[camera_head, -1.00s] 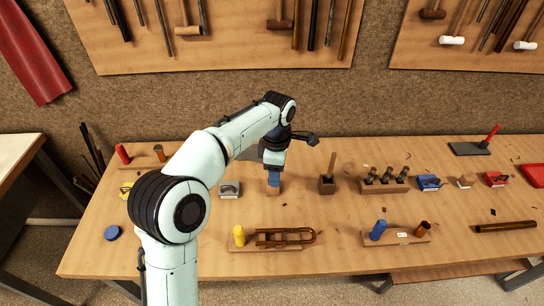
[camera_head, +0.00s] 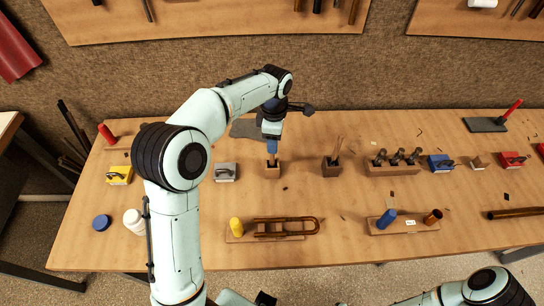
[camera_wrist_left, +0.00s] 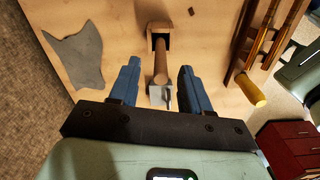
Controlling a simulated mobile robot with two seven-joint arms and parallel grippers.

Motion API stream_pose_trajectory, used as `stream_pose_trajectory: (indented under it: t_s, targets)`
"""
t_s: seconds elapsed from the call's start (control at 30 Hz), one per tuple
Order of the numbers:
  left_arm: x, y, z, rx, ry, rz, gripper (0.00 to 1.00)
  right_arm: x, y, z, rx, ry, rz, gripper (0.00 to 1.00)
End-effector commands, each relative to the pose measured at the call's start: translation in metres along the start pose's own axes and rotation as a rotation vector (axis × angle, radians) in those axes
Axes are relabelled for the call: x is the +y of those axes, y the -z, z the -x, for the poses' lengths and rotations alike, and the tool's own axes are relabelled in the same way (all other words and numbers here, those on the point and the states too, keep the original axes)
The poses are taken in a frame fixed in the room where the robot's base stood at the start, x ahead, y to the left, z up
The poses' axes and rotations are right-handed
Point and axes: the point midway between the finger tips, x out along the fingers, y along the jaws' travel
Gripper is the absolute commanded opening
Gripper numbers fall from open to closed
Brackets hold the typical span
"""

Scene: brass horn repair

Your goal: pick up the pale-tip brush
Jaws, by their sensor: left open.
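The pale-tip brush (camera_wrist_left: 161,66) stands in a light wooden block (camera_head: 272,172) in the middle of the bench. In the left wrist view its brown handle rises from the block's socket and its pale grey end (camera_wrist_left: 157,96) points toward my gripper. My left gripper (camera_wrist_left: 160,90) is open, with one blue finger on each side of the brush and a gap on both sides. In the head view the left gripper (camera_head: 272,146) is just above the block, and its fingers partly hide the brush. My right arm shows at the lower right; its gripper is not clearly seen.
A dark block with upright sticks (camera_head: 332,167) stands right of the brush. A grey tool (camera_head: 225,172) lies to the left. A board with a brass slide (camera_head: 285,228) and a yellow cylinder (camera_head: 236,227) is in front. Flat grey material (camera_wrist_left: 77,54) lies nearby.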

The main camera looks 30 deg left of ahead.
Motion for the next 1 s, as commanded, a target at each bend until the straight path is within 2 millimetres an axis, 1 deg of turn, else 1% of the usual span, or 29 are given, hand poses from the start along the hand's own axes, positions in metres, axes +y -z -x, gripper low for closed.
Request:
stream_pose_trajectory:
  t_s: [0.03, 0.23, 0.4, 0.5, 0.6, 0.83, 0.87, 0.9, 0.97, 1.0]
  targets:
    - [-0.001, 0.0, -0.006, 0.001, 0.003, -0.001, 0.47, 0.001, -0.001, -0.001, -0.001, 0.0, 0.0, 0.43]
    - [-0.001, 0.001, -0.019, 0.0, 0.002, 0.0, 0.47, 0.001, -0.001, -0.002, -0.001, 0.0, 0.0, 0.43]
    - [-0.005, 0.005, -0.045, 0.0, 0.004, 0.002, 0.47, 0.002, -0.002, -0.004, -0.002, -0.001, 0.0, 0.43]
    - [-0.004, 0.004, -0.057, 0.0, 0.003, 0.0, 0.47, 0.002, -0.002, -0.005, -0.003, -0.001, -0.001, 0.43]
    - [-0.004, 0.004, -0.063, -0.001, 0.0, 0.0, 0.47, 0.002, -0.002, -0.005, -0.003, -0.001, -0.001, 0.43]
    - [-0.003, 0.004, -0.063, -0.002, -0.001, 0.0, 0.47, 0.002, -0.002, -0.005, -0.003, -0.001, -0.001, 0.43]
    - [-0.003, 0.004, -0.063, -0.002, -0.001, 0.0, 0.38, 0.002, -0.002, -0.005, -0.003, -0.001, -0.001, 0.43]
    - [-0.003, 0.004, -0.063, -0.002, -0.001, 0.0, 0.25, 0.002, -0.002, -0.005, -0.003, -0.001, -0.001, 0.43]
    - [-0.003, 0.004, -0.063, -0.002, -0.001, 0.0, 0.05, 0.002, -0.002, -0.005, -0.003, -0.001, -0.001, 0.43]
    - [-0.003, 0.004, -0.063, -0.002, -0.001, 0.0, 0.0, 0.002, -0.002, -0.005, -0.003, -0.001, -0.001, 0.43]
